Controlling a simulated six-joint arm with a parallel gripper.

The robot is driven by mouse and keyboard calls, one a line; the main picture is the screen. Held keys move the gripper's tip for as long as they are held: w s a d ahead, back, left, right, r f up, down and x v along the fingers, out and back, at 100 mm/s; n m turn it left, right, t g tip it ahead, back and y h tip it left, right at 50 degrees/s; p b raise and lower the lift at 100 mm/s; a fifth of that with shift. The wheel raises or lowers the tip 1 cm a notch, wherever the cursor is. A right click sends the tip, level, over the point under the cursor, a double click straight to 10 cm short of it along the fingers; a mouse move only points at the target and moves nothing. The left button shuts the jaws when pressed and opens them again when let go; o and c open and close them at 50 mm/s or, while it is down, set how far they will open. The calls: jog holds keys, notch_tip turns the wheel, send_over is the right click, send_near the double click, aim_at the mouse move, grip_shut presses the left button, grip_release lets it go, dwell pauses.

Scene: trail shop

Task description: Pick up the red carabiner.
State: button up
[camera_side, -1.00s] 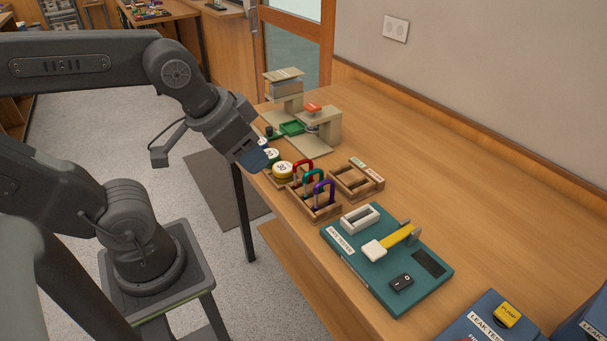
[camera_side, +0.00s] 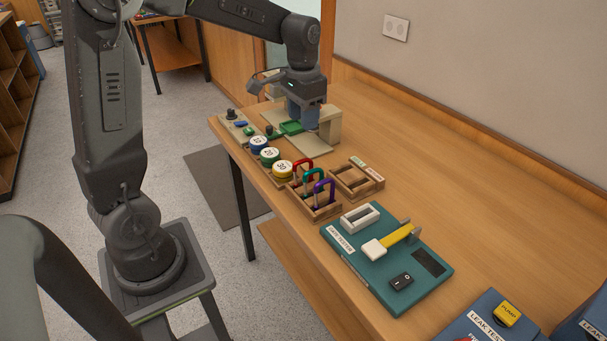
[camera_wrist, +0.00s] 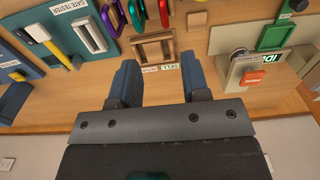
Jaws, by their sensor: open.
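The red carabiner (camera_side: 303,162) stands upright in a wooden rack (camera_side: 322,214), at the far end of a row with a teal carabiner (camera_side: 313,174) and a purple one (camera_side: 325,188). In the wrist view the red carabiner (camera_wrist: 164,12) shows at the top edge, partly cut off. My gripper (camera_side: 305,124) points down over the bench near the beige stands, beyond the rack. Its blue fingers are apart and empty, and the red carabiner is outside them. The wrist view shows the open gripper (camera_wrist: 160,72) too.
An empty wooden tray (camera_side: 376,184) with two labels sits right of the rack. Several numbered round weights (camera_side: 281,169) stand beyond the rack. A teal gate tester (camera_side: 432,283) lies nearer. A beige stand (camera_side: 330,122) is close to my gripper.

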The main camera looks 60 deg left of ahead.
aim_at(304, 159)
jog(key=f, duration=1.4)
jog(key=shift+w+a+f, duration=0.25)
jog(key=shift+a, duration=0.1)
grip_shut()
